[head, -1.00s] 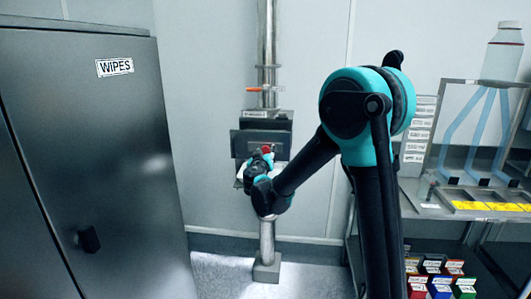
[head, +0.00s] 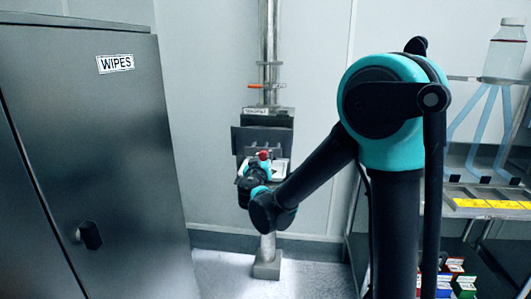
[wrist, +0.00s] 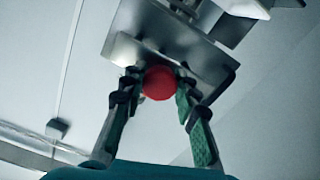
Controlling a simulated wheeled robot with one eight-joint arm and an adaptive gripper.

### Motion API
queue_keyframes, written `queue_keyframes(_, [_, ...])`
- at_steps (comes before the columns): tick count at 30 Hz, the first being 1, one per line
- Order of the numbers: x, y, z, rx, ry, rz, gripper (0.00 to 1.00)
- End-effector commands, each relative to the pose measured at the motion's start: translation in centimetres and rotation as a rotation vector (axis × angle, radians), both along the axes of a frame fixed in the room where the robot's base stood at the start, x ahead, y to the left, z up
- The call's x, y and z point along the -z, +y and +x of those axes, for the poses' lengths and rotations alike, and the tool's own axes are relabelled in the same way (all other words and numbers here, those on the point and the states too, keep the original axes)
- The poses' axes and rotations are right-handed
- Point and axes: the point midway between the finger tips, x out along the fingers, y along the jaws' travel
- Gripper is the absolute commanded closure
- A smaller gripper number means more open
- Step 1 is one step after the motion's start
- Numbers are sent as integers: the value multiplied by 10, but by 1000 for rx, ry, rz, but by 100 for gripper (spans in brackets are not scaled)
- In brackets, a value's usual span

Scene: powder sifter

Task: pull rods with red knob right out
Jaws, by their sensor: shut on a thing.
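The sifter (head: 247,140) is a dark box unit on a vertical metal pipe against the wall. A red knob (head: 263,155) shows at its front, and in the wrist view the red ball knob (wrist: 159,84) sits between the fingertips. My gripper (wrist: 157,75) is shut on this knob, with one finger on each side. In the head view, my gripper (head: 257,168) is in front of the sifter and covers part of it. The rods are mostly hidden.
A dark cabinet labelled WIPES (head: 90,160) stands at the left. At the right is a metal rack (head: 470,212) with yellow-labelled trays, a bottle (head: 503,55) and coloured boxes below. An orange valve handle (head: 265,86) is on the pipe. The floor left of the pipe is clear.

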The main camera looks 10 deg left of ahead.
Motion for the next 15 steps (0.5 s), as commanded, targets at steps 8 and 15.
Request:
queue_keyframes(8, [0,0,-9,-1,-1,0,100])
queue_keyframes(15, [0,0,-9,-1,-1,-1,55])
